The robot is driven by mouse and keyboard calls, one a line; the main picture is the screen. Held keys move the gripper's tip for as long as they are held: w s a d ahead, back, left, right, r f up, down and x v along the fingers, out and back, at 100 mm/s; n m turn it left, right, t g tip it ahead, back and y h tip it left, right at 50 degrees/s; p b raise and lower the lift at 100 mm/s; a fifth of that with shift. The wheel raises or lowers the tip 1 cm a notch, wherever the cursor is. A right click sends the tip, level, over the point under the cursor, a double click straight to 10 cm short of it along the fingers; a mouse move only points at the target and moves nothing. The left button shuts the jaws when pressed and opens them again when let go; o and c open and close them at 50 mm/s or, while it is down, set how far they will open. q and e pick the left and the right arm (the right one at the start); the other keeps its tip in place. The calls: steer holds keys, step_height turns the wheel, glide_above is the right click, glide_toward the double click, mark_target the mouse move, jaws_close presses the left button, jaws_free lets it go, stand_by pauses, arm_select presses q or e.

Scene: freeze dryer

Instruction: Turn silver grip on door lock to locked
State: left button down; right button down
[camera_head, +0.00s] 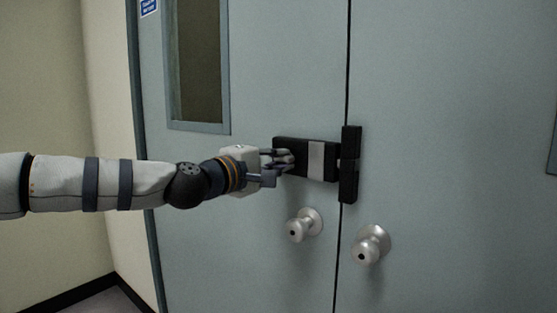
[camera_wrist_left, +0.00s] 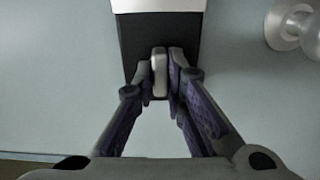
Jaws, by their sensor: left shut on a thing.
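The door lock (camera_head: 316,160) is a black box with a silver band, mounted on the left door leaf beside the seam. Its black body (camera_wrist_left: 160,30) also shows in the left wrist view. The silver grip (camera_wrist_left: 159,72) sticks out of the lock body as a small upright bar in that view. My left gripper (camera_head: 277,168) is at the left end of the lock. In the left wrist view its fingers (camera_wrist_left: 166,78) are shut on the silver grip, one on each side. In the head view the fingers mostly hide the grip. My right gripper is not in view.
Two round silver knobs, the left (camera_head: 304,225) and the right (camera_head: 371,245), stick out below the lock. A black catch (camera_head: 350,164) sits at the door seam. A narrow window (camera_head: 195,60) is in the left leaf. The right leaf (camera_head: 460,150) is mostly clear.

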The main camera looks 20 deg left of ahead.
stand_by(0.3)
arm_select(q)
steer(key=c, duration=1.6)
jaws_free()
steer(key=shift+c, duration=0.2)
steer(key=v, duration=1.2)
